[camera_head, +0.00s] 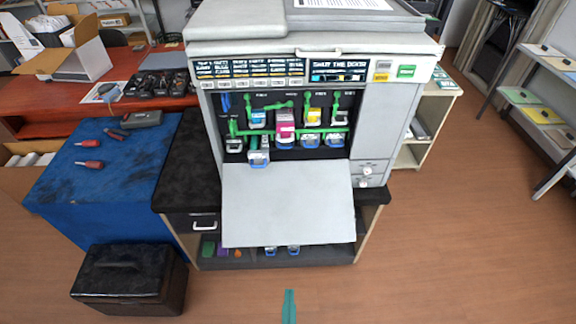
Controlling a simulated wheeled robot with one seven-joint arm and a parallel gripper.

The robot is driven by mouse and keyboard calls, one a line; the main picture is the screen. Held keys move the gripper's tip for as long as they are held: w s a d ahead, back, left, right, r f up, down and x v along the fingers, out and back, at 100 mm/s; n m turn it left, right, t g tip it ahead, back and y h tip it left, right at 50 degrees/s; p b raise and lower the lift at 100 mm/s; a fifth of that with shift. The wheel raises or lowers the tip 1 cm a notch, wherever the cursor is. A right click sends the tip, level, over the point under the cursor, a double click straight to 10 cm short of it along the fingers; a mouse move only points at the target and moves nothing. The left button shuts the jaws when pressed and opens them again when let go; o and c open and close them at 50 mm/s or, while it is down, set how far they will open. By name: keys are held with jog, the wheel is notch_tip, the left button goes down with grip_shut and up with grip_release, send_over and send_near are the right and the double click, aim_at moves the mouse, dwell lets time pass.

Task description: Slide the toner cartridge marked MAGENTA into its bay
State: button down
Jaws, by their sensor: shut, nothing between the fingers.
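The magenta cartridge (285,117) is in the upper row of the printer's open front, between a cyan-marked cartridge (257,119) on its left and a yellow one (313,117) on its right. It looks larger and lower than these two and seems to stick out toward me. Its lettering is too small to read. Its bay is mostly hidden behind it. My gripper (289,305) shows as narrow teal fingers at the bottom middle. It is shut and empty, over the floor, well short of the printer (376,120).
The printer's door (287,205) hangs open below the bays. Green levers (290,131) cross the bay area. A lower-row cartridge (258,157) also sticks out. A black case (130,280) stands on the floor at left. The floor at front right is clear.

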jog(key=w+r, duration=0.9)
jog(key=w, duration=0.5)
jog(key=w+r, duration=0.9)
jog(key=w, duration=0.6)
jog(key=r+x, duration=0.1)
jog(key=x, duration=0.6)
jog(key=shift+w+a+f+n+t+y, duration=0.2)
jog(key=shift+w+a+n+t+y, duration=0.1)
jog(key=shift+w+a+n+y, duration=0.15)
jog(key=shift+w, duration=0.1)
